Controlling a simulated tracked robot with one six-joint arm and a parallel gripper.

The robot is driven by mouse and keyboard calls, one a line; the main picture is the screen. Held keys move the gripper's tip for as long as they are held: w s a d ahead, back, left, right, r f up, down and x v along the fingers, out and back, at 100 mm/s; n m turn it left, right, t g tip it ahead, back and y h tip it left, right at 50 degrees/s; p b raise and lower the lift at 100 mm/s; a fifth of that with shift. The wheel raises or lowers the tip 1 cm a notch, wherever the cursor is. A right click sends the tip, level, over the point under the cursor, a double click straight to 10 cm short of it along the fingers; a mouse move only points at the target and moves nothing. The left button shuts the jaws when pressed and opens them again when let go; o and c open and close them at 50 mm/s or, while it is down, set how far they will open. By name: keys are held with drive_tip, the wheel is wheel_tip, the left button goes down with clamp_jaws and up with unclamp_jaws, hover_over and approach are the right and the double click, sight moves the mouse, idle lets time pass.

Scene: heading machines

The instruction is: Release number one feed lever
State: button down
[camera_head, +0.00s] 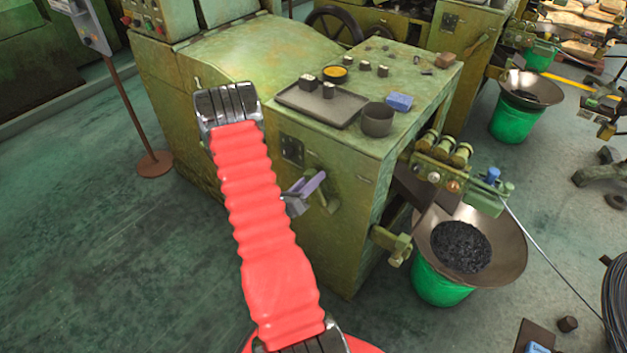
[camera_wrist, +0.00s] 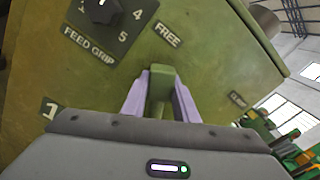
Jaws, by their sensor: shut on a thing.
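The feed lever (camera_wrist: 161,82) is a green handle on the green machine's side panel. In the wrist view it stands between the two purple fingers of my gripper (camera_wrist: 161,98), which is shut on it. A plate marked "1" (camera_wrist: 50,108) is at the lower left and a "FREE" label (camera_wrist: 168,35) is above the lever. In the head view my gripper (camera_head: 308,185) is at the machine's front face, with the lever (camera_head: 328,196) beside it; my red arm covers part of that face.
A "FEED GRIP" dial (camera_wrist: 102,10) is above left of the lever. The machine top holds a dark tray (camera_head: 320,108), a grey cup (camera_head: 377,120) and a blue block (camera_head: 400,101). A wide pan (camera_head: 505,240) on a green bucket (camera_head: 440,287) stands right. Floor at left is mostly clear.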

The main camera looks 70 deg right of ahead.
drive_tip(key=c, duration=1.7)
unclamp_jaws()
drive_tip(key=shift+w+f, duration=0.1)
drive_tip(key=shift+w, duration=0.2)
drive_tip(key=o, duration=0.3)
drive_tip(key=shift+s, duration=0.1)
drive_tip(key=shift+a, duration=0.1)
drive_tip(key=v, duration=1.3)
drive_tip(key=shift+a, duration=0.3)
